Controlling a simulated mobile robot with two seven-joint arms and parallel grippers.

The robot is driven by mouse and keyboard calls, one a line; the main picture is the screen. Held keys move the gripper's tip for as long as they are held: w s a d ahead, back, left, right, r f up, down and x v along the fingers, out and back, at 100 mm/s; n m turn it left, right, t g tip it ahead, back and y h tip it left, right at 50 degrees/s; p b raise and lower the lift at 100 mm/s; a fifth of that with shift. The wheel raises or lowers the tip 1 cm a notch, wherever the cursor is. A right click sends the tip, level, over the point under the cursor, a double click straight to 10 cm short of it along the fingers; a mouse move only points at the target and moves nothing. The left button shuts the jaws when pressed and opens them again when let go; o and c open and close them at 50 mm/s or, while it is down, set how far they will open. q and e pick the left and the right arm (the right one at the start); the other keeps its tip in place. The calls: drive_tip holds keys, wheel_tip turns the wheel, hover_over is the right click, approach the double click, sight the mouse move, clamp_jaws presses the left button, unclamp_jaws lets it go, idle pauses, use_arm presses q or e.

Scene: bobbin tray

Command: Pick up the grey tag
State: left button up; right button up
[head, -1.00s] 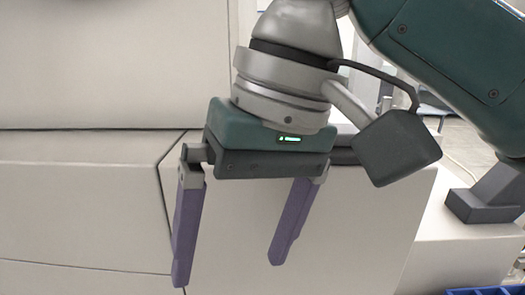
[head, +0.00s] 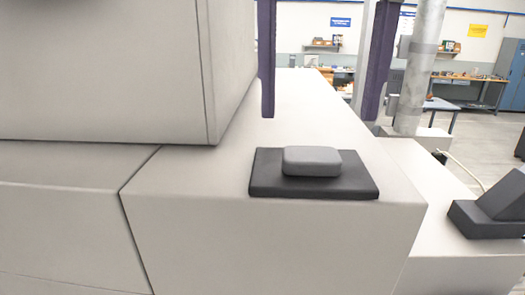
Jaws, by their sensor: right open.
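A light grey rounded block, which looks like the grey tag (head: 312,160), lies flat on a dark grey pad (head: 270,184) on top of a pale box-shaped surface. My right gripper (head: 320,116) is open, its two purple fingers hanging down from the top edge of the head view. The fingers are wide apart, with nothing between them. Their tips show higher in the picture than the tag and apart from it. The gripper's body is out of the picture. My left gripper is not in view.
A large pale block (head: 105,75) stands up at the left. The pale top (head: 300,95) behind the pad is clear. A dark angled block (head: 490,212) sits on a lower pale surface at the right. Benches and a blue cabinet (head: 512,80) are far behind.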

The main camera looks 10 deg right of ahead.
sight(312, 153)
drive_tip(key=f, duration=0.5)
drive_tip(key=shift+w, duration=0.2)
drive_tip(key=c, duration=1.3)
